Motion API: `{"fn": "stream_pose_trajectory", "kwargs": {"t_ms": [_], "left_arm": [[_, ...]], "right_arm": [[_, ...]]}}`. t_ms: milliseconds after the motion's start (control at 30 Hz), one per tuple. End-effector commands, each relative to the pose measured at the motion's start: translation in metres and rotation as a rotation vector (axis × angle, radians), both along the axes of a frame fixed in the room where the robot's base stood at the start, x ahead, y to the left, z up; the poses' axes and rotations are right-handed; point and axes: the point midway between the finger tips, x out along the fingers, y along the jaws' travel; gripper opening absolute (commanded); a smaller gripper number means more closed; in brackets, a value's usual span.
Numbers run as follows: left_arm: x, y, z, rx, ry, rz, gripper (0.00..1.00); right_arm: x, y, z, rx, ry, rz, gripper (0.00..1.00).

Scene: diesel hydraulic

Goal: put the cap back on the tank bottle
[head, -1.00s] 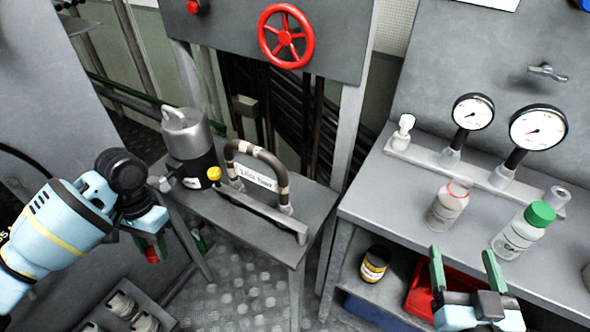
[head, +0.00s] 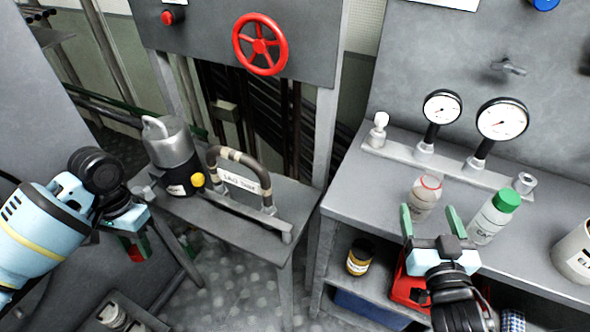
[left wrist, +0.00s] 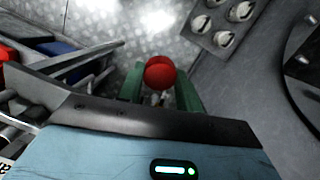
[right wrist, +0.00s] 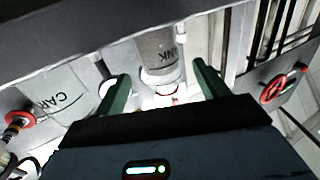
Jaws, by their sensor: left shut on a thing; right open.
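The tank bottle (head: 424,198) stands upright and uncapped on the right bench, a clear bottle with a red ring at its neck. My right gripper (head: 432,217) is open and empty, just in front of the bottle. My left gripper (left wrist: 160,85) is shut on a round red cap (left wrist: 160,72). In the head view the cap (head: 136,253) shows low at the left, far from the bottle, partly hidden by the gripper.
A green-capped bottle (head: 492,218) stands close right of the tank bottle, and a white can (head: 577,250) is further right. Two gauges (head: 441,107) rise behind. A low table (head: 240,225) with a grey canister (head: 170,150) stands between my arms. A yellow-labelled jar (head: 360,257) is on the lower shelf.

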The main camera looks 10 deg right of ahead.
Motion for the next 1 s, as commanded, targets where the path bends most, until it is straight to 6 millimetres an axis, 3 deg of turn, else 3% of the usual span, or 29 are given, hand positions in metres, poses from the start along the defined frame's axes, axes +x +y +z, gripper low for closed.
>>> {"fn": "stream_pose_trajectory", "kwargs": {"t_ms": [200, 600, 1000], "left_arm": [[0.000, 0.000, 0.002, 0.000, -0.002, 0.000, 0.14], [0.004, 0.000, 0.022, 0.000, -0.026, 0.000, 0.14], [0.004, 0.000, 0.021, 0.000, -0.025, 0.000, 0.14]], "right_arm": [[0.003, 0.000, 0.000, 0.000, -0.001, 0.000, 0.73], [0.049, -0.008, -0.002, 0.000, -0.003, 0.000, 0.73], [0.051, -0.008, -0.004, 0.001, -0.001, 0.000, 0.72]]}}
